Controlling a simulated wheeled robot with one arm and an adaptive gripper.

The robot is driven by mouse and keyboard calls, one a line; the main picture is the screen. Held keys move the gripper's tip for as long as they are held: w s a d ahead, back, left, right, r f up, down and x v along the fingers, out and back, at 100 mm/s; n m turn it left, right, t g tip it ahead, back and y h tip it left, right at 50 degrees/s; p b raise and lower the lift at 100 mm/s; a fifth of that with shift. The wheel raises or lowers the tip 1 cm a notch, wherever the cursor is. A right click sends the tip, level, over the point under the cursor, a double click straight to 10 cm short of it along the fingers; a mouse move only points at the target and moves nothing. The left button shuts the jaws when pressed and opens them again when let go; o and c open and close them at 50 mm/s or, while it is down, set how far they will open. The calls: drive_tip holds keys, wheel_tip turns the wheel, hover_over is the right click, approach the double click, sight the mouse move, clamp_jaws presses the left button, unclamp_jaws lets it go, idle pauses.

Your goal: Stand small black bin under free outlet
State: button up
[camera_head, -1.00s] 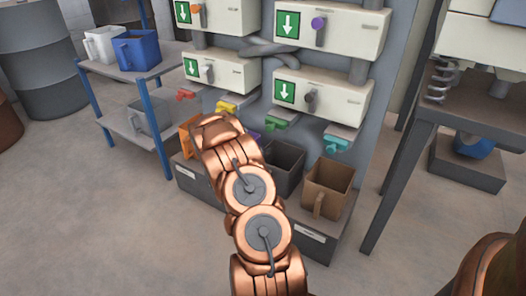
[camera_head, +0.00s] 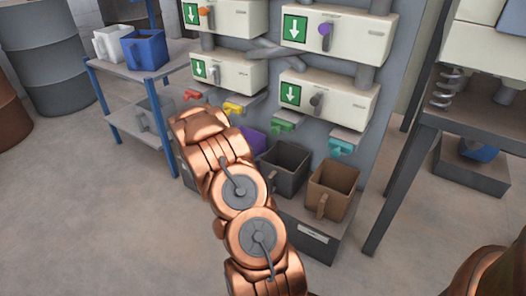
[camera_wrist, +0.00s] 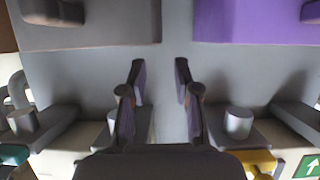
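The black bin (camera_head: 285,170) stands upright on the grey ledge under the green outlet (camera_head: 283,127), between a purple bin (camera_head: 254,139) and a brown bin (camera_head: 332,188). In the wrist view, the dark bin (camera_wrist: 90,22) is at the upper left and the purple bin (camera_wrist: 255,20) at the upper right. My gripper (camera_wrist: 160,62) is open and empty, its fingertips in front of the gap between these two bins, touching neither as far as I can tell. In the head view my arm hides the gripper. The yellow outlet (camera_head: 233,108) and teal outlet (camera_head: 341,147) also show.
A shelf on the left holds a white bin (camera_head: 112,43), a blue bin (camera_head: 143,48) and, lower, a grey bin (camera_head: 150,115). A red outlet (camera_head: 192,95) is at the left. A dark table (camera_head: 470,112) stands at right. The floor at lower left is clear.

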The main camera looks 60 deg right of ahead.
drive_tip(key=w+a+r+n+t+y, duration=0.25)
drive_tip(key=w+a, duration=0.35)
drive_tip(key=a, duration=0.3)
drive_tip(key=w+a+r+n+t+y, duration=0.25)
drive_tip(key=w+a, duration=0.25)
drive_tip(key=a, duration=0.4)
drive_tip(key=a+r+n+t+y, duration=0.1)
drive_tip(key=a+r+y, duration=0.15)
drive_tip(key=a, duration=0.45)
drive_tip(key=a+r+n+y, duration=0.1)
drive_tip(key=a+y, duration=0.2)
drive_tip(key=a, duration=0.3)
drive_tip(key=s+a+r+n+g+y, duration=0.1)
drive_tip(key=s+a+r+n+y, duration=0.1)
drive_tip(key=s+a, duration=0.35)
drive_tip(key=s+a+r+n+g+y, duration=0.1)
drive_tip(key=s+a+r+n+y, duration=0.15)
drive_tip(key=a, duration=0.65)
drive_tip(key=s+a+r+n+g, duration=0.25)
drive_tip(key=s+a, duration=0.45)
drive_tip(key=s, duration=0.5)
drive_tip(key=s+r+n+g, duration=0.2)
drive_tip(key=s, duration=0.8)
drive_tip(key=s+d+r+n+g+h, duration=0.1)
drive_tip(key=s+g, duration=0.2)
drive_tip(key=s, duration=0.7)
drive_tip(key=shift+s+r+n+p, duration=0.2)
drive_tip(key=shift+r+n+p, duration=0.1)
drive_tip(key=shift+r+n, duration=0.1)
